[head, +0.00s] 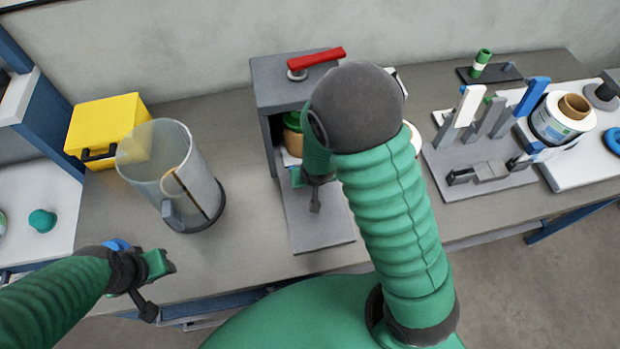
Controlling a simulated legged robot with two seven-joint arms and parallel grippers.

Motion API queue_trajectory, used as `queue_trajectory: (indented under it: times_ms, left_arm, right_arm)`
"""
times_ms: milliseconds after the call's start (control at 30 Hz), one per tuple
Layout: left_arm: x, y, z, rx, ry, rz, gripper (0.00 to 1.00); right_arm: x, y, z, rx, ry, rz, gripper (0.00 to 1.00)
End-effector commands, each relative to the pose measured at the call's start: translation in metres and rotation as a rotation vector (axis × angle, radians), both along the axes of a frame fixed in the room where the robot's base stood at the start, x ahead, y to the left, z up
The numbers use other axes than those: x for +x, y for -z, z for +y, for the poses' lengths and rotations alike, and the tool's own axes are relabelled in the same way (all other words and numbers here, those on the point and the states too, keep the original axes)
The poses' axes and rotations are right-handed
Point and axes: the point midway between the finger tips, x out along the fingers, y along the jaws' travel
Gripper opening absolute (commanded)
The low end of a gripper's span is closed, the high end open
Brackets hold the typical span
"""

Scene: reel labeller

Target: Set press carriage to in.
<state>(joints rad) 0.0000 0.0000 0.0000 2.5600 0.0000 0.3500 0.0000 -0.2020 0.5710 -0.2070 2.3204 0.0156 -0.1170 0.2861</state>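The press is a grey box (290,92) on the bench with a red lever (316,60) on its top. A flat grey plate (318,232) extends from its open front toward me; I cannot tell whether this plate is the carriage or a fixed base. My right gripper (310,188) points down over the plate, just in front of the opening. My arm hides much of the press's right side, and the gripper's opening is unclear. My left gripper (150,284) is open and empty near the bench's front edge.
A clear cylinder (165,175) and a yellow box (105,128) stand left of the press. To the right are a grey fixture (480,185) with upright posts, a white label reel (556,120) and a dark stand (490,74). Bench between cylinder and press is clear.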

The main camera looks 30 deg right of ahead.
Motion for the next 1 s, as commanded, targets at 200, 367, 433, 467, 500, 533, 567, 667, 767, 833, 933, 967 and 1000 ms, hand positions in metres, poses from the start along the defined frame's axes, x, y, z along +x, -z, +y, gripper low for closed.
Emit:
queue_trajectory:
  times_ms: [200, 367, 433, 467, 500, 533, 567, 667, 767, 833, 933, 967, 1000]
  left_arm:
    - [0.0, 0.0, 0.0, 0.0, 0.0, 0.0, 0.36]
    - [0.0, 0.0, 0.0, 0.0, 0.0, 0.0, 0.36]
    - [0.0, 0.0, 0.0, 0.0, 0.0, 0.0, 0.36]
    - [0.0, 0.0, 0.0, 0.0, 0.0, 0.0, 0.36]
    - [0.0, 0.0, 0.0, 0.0, 0.0, 0.0, 0.36]
    - [0.0, 0.0, 0.0, 0.0, 0.0, 0.0, 0.36]
    - [0.0, 0.0, 0.0, 0.0, 0.0, 0.0, 0.36]
    - [0.0, 0.0, 0.0, 0.0, 0.0, 0.0, 0.36]
    - [0.0, 0.0, 0.0, 0.0, 0.0, 0.0, 0.36]
    - [0.0, 0.0, 0.0, 0.0, 0.0, 0.0, 0.36]
    - [0.0, 0.0, 0.0, 0.0, 0.0, 0.0, 0.36]
    - [0.0, -0.0001, 0.0, 0.0, 0.0, 0.0, 0.36]
    - [0.0, -0.0004, 0.0, 0.0, 0.0, 0.0, 0.36]
  right_arm:
    - [0.0, 0.0, 0.0, 0.0, 0.0, 0.0, 0.31]
    - [0.0, 0.0, 0.0, 0.0, 0.0, 0.0, 0.52]
    - [0.0, 0.0, 0.0, 0.0, 0.0, 0.0, 0.61]
    - [0.0, 0.0, 0.0, 0.0, 0.0, 0.0, 0.65]
    - [0.0001, 0.0, 0.0, 0.0, 0.0, 0.0, 0.7]
    - [0.0001, 0.0, 0.0, 0.0, 0.0, 0.0, 0.74]
    - [0.0001, 0.0, 0.0, 0.0, 0.0, 0.0, 0.78]
    - [0.0001, 0.0, 0.0, 0.0, 0.0, 0.0, 0.91]
    - [0.0001, 0.0, 0.0, 0.0, 0.0, 0.0, 1.0]
    - [0.0001, 0.0, 0.0, 0.0, 0.0, 0.0, 1.0]
    - [0.0001, -0.0001, 0.0001, 0.0, 0.0, 0.0, 1.0]
    - [0.0, -0.0006, 0.0001, 0.0, 0.0, 0.0, 1.0]
    - [-0.0004, -0.0022, 0.0002, 0.0, 0.0, -0.001, 1.0]
